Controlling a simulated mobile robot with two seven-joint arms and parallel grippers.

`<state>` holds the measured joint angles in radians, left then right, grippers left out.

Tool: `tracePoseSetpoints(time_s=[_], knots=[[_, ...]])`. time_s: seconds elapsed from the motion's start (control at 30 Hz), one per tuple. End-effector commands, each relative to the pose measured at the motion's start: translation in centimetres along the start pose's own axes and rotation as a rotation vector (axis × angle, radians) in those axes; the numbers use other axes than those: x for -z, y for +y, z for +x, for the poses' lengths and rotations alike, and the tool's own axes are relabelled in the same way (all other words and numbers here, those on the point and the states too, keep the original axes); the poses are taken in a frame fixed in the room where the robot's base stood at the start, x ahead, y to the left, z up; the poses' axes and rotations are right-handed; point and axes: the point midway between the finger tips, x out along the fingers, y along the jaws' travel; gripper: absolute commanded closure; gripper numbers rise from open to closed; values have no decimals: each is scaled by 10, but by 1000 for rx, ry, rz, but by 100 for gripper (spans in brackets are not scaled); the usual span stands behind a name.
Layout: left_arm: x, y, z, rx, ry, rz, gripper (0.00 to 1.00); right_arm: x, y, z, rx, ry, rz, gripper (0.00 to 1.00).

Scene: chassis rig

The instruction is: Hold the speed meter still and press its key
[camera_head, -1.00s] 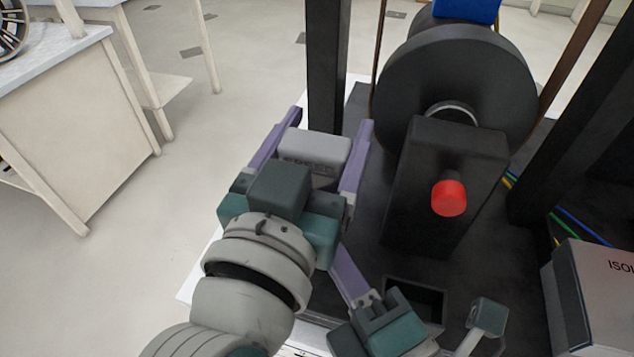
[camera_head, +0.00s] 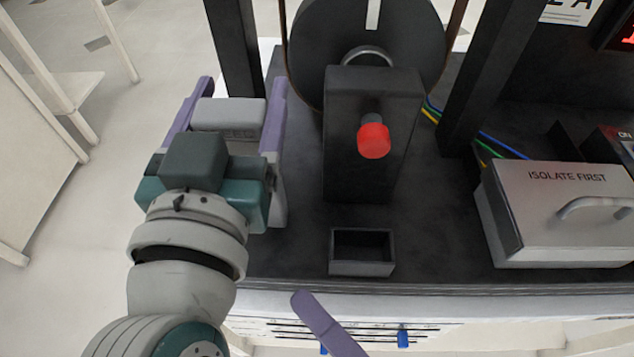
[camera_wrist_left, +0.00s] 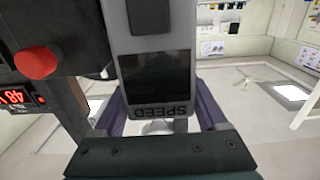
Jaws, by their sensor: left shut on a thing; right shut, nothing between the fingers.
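The speed meter (camera_head: 228,115) is a grey box held in the air at the left edge of the black rig. My left gripper (camera_head: 242,92) is shut on it, one purple finger along each side. In the left wrist view the speed meter (camera_wrist_left: 185,75) shows a blank dark screen, upside-down SPEED lettering and a dark square key (camera_wrist_left: 149,16), partly cut off by the top edge. My right gripper (camera_head: 308,302) is shut and empty at the bottom of the head view, below and right of the meter and apart from it. Most of it is out of view.
A black housing with a red knob (camera_head: 374,140) stands right of the meter, before a large dark wheel (camera_head: 425,40). A small open black tray (camera_head: 362,268) lies near the front edge. A grey ISOLATE FIRST box (camera_head: 560,230) stands at the right. Open floor lies left.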

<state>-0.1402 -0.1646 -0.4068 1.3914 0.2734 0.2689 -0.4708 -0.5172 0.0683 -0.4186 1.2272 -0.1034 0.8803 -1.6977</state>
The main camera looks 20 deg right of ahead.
Motion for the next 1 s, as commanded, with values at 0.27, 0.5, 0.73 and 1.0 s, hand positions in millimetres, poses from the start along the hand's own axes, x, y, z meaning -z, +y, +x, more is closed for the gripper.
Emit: tracePoseSetpoints(time_s=[0.27,0.5,0.73,1.0], knots=[[-3,1,-1,-2,-8,-1,94,0,0,-11,-1,0,1,100],[-2,0,-1,-2,-6,-1,16,0,0,-10,-1,1,0,100],[-1,0,0,-1,-2,-1,0,0,0,-10,-1,1,0,100],[-1,0,-9,0,-2,0,0,0,0,-10,-1,1,0,100]])
